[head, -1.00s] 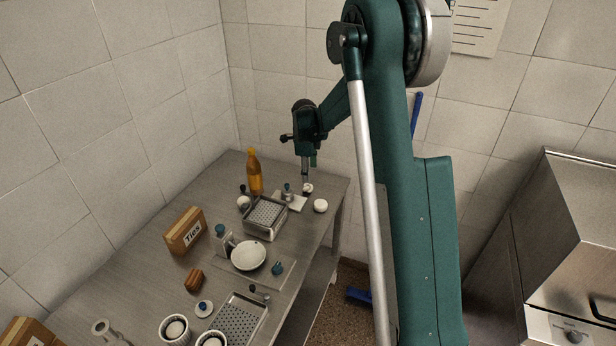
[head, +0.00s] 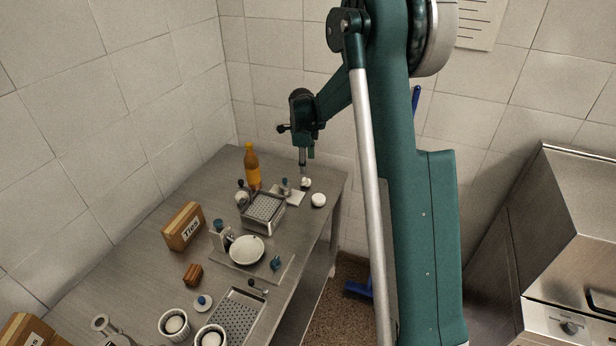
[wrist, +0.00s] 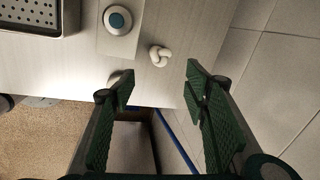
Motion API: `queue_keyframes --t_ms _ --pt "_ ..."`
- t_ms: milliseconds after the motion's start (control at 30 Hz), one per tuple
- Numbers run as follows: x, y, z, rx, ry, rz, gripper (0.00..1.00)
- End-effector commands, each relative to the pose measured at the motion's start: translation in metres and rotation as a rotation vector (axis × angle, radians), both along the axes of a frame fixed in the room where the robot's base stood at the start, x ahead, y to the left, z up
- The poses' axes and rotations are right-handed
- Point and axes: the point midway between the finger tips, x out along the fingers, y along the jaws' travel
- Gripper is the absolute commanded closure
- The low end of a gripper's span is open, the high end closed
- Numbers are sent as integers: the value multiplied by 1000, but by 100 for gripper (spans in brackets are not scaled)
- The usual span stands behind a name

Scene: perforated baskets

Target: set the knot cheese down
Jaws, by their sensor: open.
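The knot cheese (head: 306,183) is a small white knotted lump resting on the steel table near its far right corner. In the wrist view the knot cheese (wrist: 160,56) lies alone on the table, ahead of the fingertips and clear of both. My gripper (wrist: 161,84) is open and empty, with its two green ridged fingers wide apart. In the head view my gripper (head: 303,162) hangs just above the knot cheese, with a small gap between them.
A round white cheese (head: 318,200) sits near the right edge; a finger partly hides it in the wrist view. A board with a blue-topped item (wrist: 118,20) is left of the knot. A perforated basket (head: 262,209) and an orange bottle (head: 252,168) stand nearby.

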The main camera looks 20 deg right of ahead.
Motion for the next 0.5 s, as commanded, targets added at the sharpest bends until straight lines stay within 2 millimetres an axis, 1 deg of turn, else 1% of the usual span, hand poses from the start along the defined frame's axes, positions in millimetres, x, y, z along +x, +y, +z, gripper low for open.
queue_keyframes --t_ms 167,267,467,500 --pt "-6 4 10 -6 -4 33 54" --pt "-14 9 22 -12 -7 73 54" --pt "-37 24 56 -35 -21 198 54" --pt "-43 27 63 -40 -23 227 54"
